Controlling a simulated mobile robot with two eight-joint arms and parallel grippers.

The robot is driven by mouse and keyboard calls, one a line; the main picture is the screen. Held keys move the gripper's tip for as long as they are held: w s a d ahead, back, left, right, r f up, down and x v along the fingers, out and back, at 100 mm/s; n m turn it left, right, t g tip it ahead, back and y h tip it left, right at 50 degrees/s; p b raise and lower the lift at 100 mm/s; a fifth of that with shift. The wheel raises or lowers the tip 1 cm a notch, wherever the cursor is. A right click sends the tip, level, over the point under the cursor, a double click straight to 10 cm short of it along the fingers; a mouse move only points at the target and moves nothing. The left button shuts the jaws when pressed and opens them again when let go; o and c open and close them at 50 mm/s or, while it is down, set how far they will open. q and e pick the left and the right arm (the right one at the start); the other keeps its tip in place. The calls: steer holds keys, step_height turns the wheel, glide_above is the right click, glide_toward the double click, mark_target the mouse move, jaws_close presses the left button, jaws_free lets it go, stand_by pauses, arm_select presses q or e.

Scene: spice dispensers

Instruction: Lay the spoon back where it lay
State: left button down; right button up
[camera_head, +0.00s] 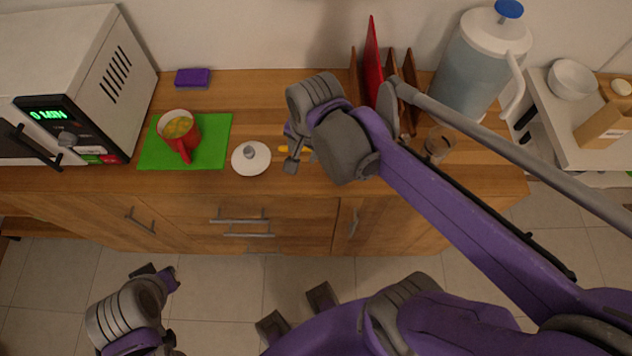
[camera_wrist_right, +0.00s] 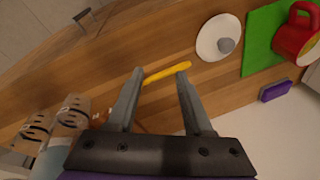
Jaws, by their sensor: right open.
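A yellow utensil, which looks like the spoon (camera_wrist_right: 167,72), lies on the wooden counter in the right wrist view. A small yellow bit of it shows in the head view (camera_head: 283,149), the rest hidden by my right arm. My right gripper (camera_wrist_right: 160,73) is open above the counter. The yellow piece appears across the gap between its fingertips; I cannot tell whether they touch it. In the head view the right gripper (camera_head: 292,158) is right of the white lid. My left gripper (camera_head: 155,277) is low at the left, over the floor, its jaws unclear.
A purple sponge (camera_head: 193,78), microwave (camera_head: 90,70), rack with red board (camera_head: 372,65), water jug (camera_head: 470,65) and glass (camera_head: 440,143) stand around.

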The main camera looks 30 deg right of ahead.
steer(key=s+a+f+n+t, duration=0.1)
steer(key=s+f+n, duration=0.3)
steer(key=s+n, duration=0.4)
steer(key=shift+f+n+t, duration=0.25)
steer(key=shift+n+t, duration=0.55)
steer(key=shift+n, duration=0.9)
